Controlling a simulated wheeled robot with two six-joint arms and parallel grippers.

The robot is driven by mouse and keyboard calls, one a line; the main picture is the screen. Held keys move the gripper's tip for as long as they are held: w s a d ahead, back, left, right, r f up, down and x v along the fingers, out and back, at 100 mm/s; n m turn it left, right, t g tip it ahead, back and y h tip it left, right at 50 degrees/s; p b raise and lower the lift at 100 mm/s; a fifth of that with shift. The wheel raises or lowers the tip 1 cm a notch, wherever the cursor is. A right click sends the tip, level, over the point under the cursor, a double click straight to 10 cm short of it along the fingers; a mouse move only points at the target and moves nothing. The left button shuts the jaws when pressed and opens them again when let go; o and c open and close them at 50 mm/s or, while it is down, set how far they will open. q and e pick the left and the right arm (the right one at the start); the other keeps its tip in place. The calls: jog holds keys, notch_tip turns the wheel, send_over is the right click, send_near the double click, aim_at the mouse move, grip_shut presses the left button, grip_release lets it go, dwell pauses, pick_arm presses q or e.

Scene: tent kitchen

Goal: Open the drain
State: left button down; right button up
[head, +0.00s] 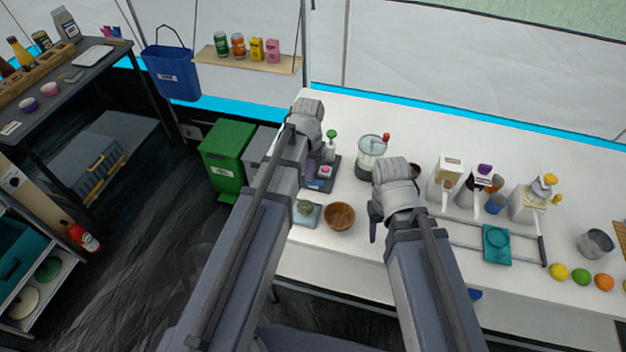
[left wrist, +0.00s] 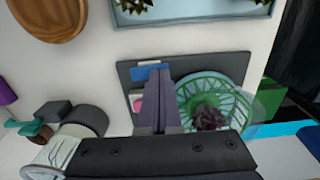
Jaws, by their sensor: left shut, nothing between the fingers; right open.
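No drain can be clearly made out. A dark grey tray (head: 331,178) lies on the white counter; it also shows in the left wrist view (left wrist: 205,65). On it in the wrist view stand a green see-through basket (left wrist: 240,100) with something dark inside, a blue item (left wrist: 150,72) and a pink item. My left gripper (left wrist: 160,75) is shut and empty, above the tray just beside the basket. In the head view my left arm hides the basket and most of that gripper. My right gripper (head: 376,215) is open over the counter, its fingers partly hidden by my arm.
A wooden bowl (head: 340,217) and a light-blue tray (head: 314,217) stand near the counter's front edge. A clear blender-like jar (head: 371,150) stands between my arms. Dispensers (head: 446,178) stand to the right. A green bin (head: 226,155) is left of the counter.

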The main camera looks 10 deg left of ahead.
pick_arm(q)
notch_tip(320, 180, up, 7)
jog(key=p, duration=0.6)
jog(key=shift+f, duration=0.2)
jog(key=shift+d, duration=0.1)
jog(key=s+d+m+y, duration=0.1)
jog(key=s+d+m, duration=0.2)
jog(key=s+d, duration=0.7)
jog(key=s, duration=0.4)
jog(key=shift+s+d, duration=0.15)
jog(key=shift+s, duration=0.05)
